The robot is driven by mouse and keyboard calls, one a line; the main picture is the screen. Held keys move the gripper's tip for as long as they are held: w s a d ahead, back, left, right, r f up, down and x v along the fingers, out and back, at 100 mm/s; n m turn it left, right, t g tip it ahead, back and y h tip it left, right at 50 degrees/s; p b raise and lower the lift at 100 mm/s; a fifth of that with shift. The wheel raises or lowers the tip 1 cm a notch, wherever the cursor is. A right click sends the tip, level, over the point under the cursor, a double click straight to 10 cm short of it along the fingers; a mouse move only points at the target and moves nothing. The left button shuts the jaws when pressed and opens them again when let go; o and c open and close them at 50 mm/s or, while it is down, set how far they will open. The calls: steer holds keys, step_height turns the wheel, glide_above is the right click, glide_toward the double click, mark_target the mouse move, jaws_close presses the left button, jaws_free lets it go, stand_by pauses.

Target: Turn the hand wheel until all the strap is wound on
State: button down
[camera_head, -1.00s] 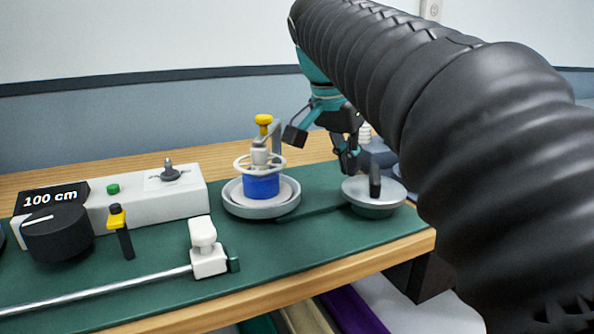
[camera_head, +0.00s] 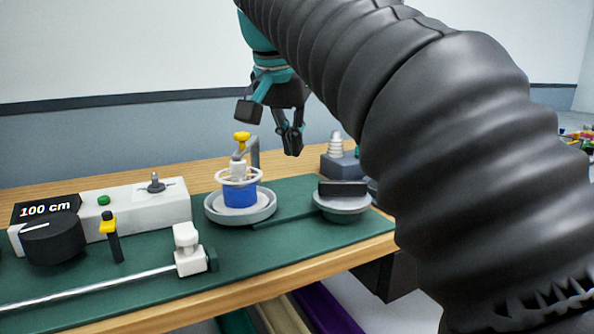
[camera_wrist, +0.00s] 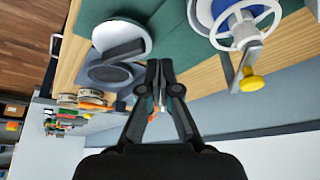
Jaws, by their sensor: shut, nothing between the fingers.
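A white spoked hand wheel (camera_head: 239,177) sits above a blue drum (camera_head: 240,197) in a round grey dish (camera_head: 212,206). It also shows in the wrist view (camera_wrist: 235,12). A yellow knob (camera_head: 242,136) stands on a grey bracket beside it. To the right is a pale disc (camera_head: 343,204) with a black bar (camera_head: 342,188) across its top; the bar also shows in the wrist view (camera_wrist: 123,51). A dark green strip (camera_head: 290,216) runs between dish and disc. My gripper (camera_head: 293,151) is shut and empty, above and behind the disc, touching nothing.
A white box with a 100 cm display (camera_head: 47,209), a black dial (camera_head: 52,238) and a yellow-topped lever (camera_head: 110,238) stand left. A white clamp (camera_head: 188,250) holds a metal rod in front. A grey block with a ribbed white post (camera_head: 336,150) stands behind the disc.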

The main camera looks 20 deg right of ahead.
mark_target(324, 182)
steer(key=shift+m+g, duration=0.5)
steer(key=shift+m, duration=0.2)
steer(key=d+f, duration=0.1)
steer(key=f, duration=0.1)
steer(key=d+f+b, duration=0.1)
steer(key=f, duration=0.1)
steer(key=s+d+f+b, duration=0.1)
steer(key=f, duration=0.2)
steer(key=shift+w+d+f, duration=0.1)
steer(key=shift+w+d, duration=0.65)
steer(key=shift+w+d+h, duration=0.3)
steer(key=shift+w, duration=0.25)
steer(key=shift+w+d, duration=0.15)
steer(key=shift+d, duration=0.6)
steer(key=shift+a, duration=0.2)
steer(key=shift+d+m, duration=0.1)
steer(key=shift+m, duration=0.2)
